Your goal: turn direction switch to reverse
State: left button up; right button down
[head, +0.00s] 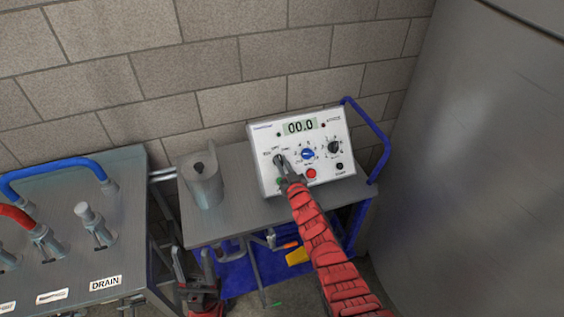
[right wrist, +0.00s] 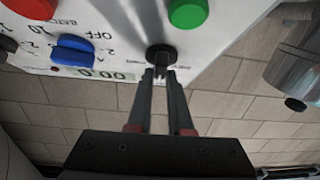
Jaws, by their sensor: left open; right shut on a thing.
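The white control box (head: 268,141) stands on a grey cart top and has a display reading 00.0. Its left black knob, the direction switch (right wrist: 161,53), is between my right gripper's fingertips. My right gripper (head: 282,170) reaches up to the panel and covers part of this knob in the head view. In the right wrist view my right gripper (right wrist: 161,74) is shut on the knob's grip. I cannot read the switch's position. My left gripper (head: 199,292) is open and empty, low in front of the cart, away from the box.
Close to the switch are a green button (right wrist: 188,13), a blue knob (head: 308,154) and a red button (head: 311,173). A grey metal jug (head: 205,185) stands left of the box. A bench with hoses and valves (head: 120,240) is at left, a large steel tank (head: 470,170) at right.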

jog(key=shift+r+n+g+y+p, duration=0.15)
jog(key=shift+n+g+y+p, duration=0.3)
jog(key=shift+n+p, duration=0.3)
jog(key=shift+w+d+n+y, duration=0.1)
jog(key=shift+n+y, duration=0.25)
jog(key=shift+n, duration=0.2)
jog(key=shift+n+g+y, duration=0.45)
jog(key=shift+n+y, duration=0.25)
jog(key=shift+n, duration=0.6)
jog(key=shift+d+n+g+y+b, duration=0.15)
jog(key=shift+n+g+y+b, duration=0.6)
jog(key=shift+n, duration=0.45)
jog(key=shift+f+n+g+y+b, duration=0.2)
jog(key=shift+n+g+y+b, duration=0.15)
jog(key=shift+n+g+b, duration=0.6)
jog(key=shift+w+r+n, duration=0.1)
jog(key=shift+r+n, duration=0.05)
jog(key=shift+n, duration=0.6)
jog(key=shift+g, duration=0.4)
